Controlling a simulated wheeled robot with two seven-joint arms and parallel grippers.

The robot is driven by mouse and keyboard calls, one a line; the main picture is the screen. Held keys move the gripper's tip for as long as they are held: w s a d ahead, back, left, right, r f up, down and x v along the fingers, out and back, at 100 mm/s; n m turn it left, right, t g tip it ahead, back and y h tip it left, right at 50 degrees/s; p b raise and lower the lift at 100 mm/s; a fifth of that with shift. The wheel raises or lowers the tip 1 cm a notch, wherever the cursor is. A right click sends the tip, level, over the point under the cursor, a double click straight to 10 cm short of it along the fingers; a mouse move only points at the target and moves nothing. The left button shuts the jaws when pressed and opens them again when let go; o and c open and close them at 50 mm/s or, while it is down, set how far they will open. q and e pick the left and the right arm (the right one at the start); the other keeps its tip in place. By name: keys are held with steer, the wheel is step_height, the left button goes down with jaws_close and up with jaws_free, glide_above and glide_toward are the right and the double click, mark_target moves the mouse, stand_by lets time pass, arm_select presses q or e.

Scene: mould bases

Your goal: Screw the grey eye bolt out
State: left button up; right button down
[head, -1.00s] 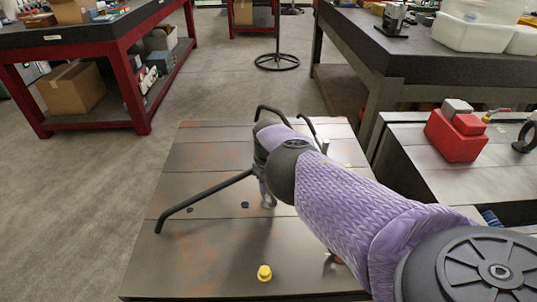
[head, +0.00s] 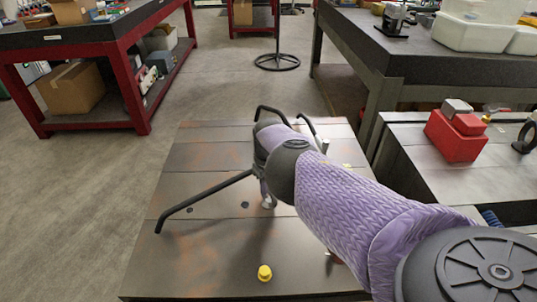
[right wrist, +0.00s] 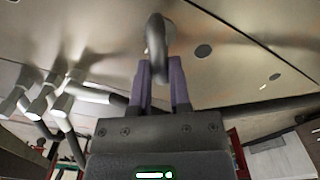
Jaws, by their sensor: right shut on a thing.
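The grey eye bolt (head: 268,201) stands upright on the plate-topped mould base (head: 200,265), just below my right gripper (head: 266,186). In the right wrist view the ring of the eye bolt (right wrist: 156,36) sits between the tips of my right gripper (right wrist: 161,70), which is shut on it. Whether its thread is still in the hole cannot be seen. My purple right arm hides the right part of the base. My left gripper is not in view.
Bent black rods (head: 205,204) reach out around my right wrist, low over the base. A yellow plug (head: 264,272) stands near the front edge. Dark holes (head: 245,205) lie left of the bolt. A red block (head: 455,136) rests on the neighbouring base at right.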

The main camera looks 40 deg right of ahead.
stand_by(0.4)
steer(key=n, duration=0.3)
steer(key=shift+r, duration=0.1)
steer(key=n, duration=0.5)
steer(key=shift+n, duration=0.5)
